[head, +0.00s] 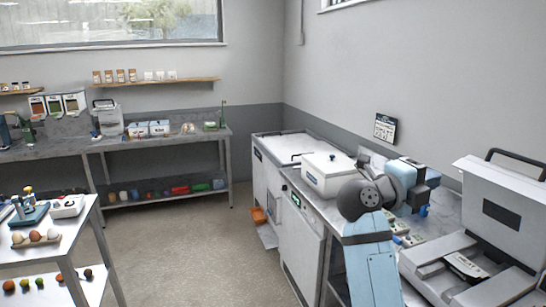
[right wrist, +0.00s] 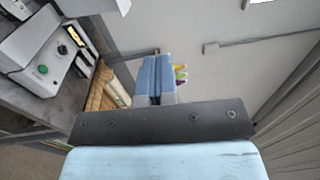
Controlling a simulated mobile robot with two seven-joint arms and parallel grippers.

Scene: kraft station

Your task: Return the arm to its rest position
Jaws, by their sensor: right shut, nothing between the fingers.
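My right arm comes in from the bottom right of the head view, light blue with a dark grey joint. It is bent, and its wrist is above the counter along the right wall. My right gripper (head: 424,210) points down there, partly hidden behind the wrist. In the right wrist view the blue fingers of the gripper (right wrist: 154,78) are together with nothing between them. My left arm and gripper are not in view.
A white box-shaped appliance (head: 328,174) stands on the counter left of my wrist. A large machine with an open lid (head: 504,208) stands to the right. A small table (head: 75,231) with eggs is at the left. The floor (head: 190,250) between is clear.

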